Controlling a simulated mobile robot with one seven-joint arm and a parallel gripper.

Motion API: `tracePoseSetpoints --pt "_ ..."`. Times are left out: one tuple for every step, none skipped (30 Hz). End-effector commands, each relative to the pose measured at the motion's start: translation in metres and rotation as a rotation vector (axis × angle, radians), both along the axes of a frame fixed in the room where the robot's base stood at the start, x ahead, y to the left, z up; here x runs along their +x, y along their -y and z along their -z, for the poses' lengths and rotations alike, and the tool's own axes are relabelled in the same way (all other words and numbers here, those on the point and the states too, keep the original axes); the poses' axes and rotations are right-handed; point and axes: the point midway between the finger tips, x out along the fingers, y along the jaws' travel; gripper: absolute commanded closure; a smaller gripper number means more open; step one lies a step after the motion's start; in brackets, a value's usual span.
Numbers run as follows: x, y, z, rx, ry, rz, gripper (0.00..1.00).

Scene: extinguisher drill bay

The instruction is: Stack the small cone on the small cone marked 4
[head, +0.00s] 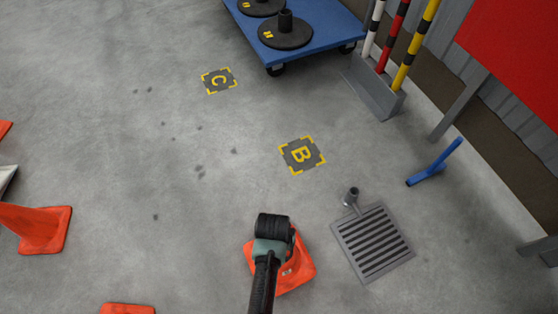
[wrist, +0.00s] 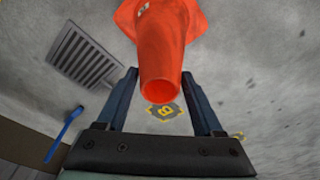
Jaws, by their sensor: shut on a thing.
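An orange cone (head: 301,268) is under my gripper (head: 278,240) at the bottom middle of the head view. In the wrist view the cone (wrist: 165,50) has its narrow open end between the two fingers of my gripper (wrist: 158,76), which is shut on it. A small pale label shows on its side, too small to read. Whether its base touches the floor I cannot tell. Another orange cone (head: 40,228) is at the left, partly cut off. An orange piece (head: 127,309) shows at the bottom edge. No mark 4 is readable on any cone.
A floor grate (head: 372,243) with a short grey post (head: 352,197) lies right of my gripper. Floor marks B (head: 302,154) and C (head: 218,80) lie ahead on clear floor.

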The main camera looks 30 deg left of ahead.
Motion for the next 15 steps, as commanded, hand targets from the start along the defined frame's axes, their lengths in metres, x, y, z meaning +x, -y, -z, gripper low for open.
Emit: tracePoseSetpoints --pt "0.001 0.000 0.004 0.000 0.003 0.000 1.00" --pt "0.001 0.000 0.005 0.000 0.003 0.000 1.00" --pt "0.001 0.000 0.007 0.000 0.002 0.000 1.00" --pt "0.001 0.000 0.009 0.000 0.002 0.000 1.00" --pt "0.001 0.000 0.010 0.000 0.002 0.000 1.00" --pt "0.001 0.000 0.012 0.000 0.002 0.000 1.00" --pt "0.001 0.000 0.014 0.000 0.002 0.000 1.00" --pt "0.001 0.000 0.015 0.000 0.002 0.000 1.00" --pt "0.001 0.000 0.017 0.000 0.001 0.000 1.00" --pt "0.001 0.000 0.018 0.000 0.001 0.000 1.00" --pt "0.001 0.000 0.020 0.000 0.001 0.000 1.00" --pt "0.001 0.000 0.022 0.000 0.001 0.000 1.00" --pt "0.001 0.000 0.023 0.000 0.002 0.000 1.00" --pt "0.001 0.000 0.025 0.000 0.002 0.000 1.00" --pt "0.001 0.000 0.027 0.000 0.002 0.000 1.00"
